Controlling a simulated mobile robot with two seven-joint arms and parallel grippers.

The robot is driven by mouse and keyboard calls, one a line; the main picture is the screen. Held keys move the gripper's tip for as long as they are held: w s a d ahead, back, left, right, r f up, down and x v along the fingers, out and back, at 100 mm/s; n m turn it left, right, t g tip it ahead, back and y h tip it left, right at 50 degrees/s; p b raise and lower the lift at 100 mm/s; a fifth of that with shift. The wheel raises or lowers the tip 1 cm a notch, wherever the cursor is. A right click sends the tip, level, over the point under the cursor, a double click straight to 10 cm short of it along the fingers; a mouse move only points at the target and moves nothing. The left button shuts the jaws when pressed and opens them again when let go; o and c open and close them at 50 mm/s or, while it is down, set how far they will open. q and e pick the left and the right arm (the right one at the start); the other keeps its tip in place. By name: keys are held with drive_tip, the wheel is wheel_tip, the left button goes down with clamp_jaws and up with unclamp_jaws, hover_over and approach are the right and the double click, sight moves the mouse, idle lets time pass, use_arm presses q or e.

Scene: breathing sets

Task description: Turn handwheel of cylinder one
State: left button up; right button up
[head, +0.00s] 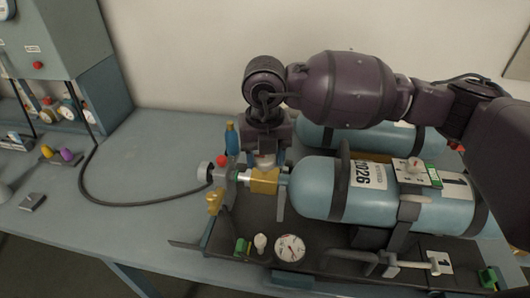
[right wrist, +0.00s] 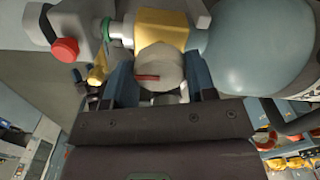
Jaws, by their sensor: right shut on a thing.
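Cylinder one (head: 315,190) is the front light blue cylinder, lying on its side with "2026" and "1" labels. Its brass valve block (head: 266,182) is at its left end and shows as a yellow block in the right wrist view (right wrist: 165,22). The handwheel (right wrist: 158,65) is a pale round knob with a red mark, beside that block. My right gripper (right wrist: 161,80) is shut on the handwheel, one finger on each side. In the head view my right gripper (head: 265,155) reaches the valve from above and mostly hides the handwheel. My left gripper is not in view.
A second blue cylinder (head: 315,135) lies behind. A connector with a red knob (head: 222,160) joins a black hose (head: 110,203) left of the valve. A pressure gauge (head: 289,248) and a clamp handle (head: 385,261) are in front. The bench at left is mostly clear.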

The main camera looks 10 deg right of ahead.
sight(264, 157)
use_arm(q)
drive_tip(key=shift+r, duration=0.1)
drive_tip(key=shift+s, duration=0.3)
use_arm(e)
drive_tip(key=shift+m, duration=0.3)
drive_tip(key=o, duration=0.9)
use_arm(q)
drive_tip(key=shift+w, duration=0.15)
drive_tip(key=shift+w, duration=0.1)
use_arm(e)
drive_tip(key=shift+r, duration=0.1)
drive_tip(key=shift+r, duration=0.35)
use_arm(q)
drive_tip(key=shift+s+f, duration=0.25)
use_arm(e)
drive_tip(key=shift+r, duration=5)
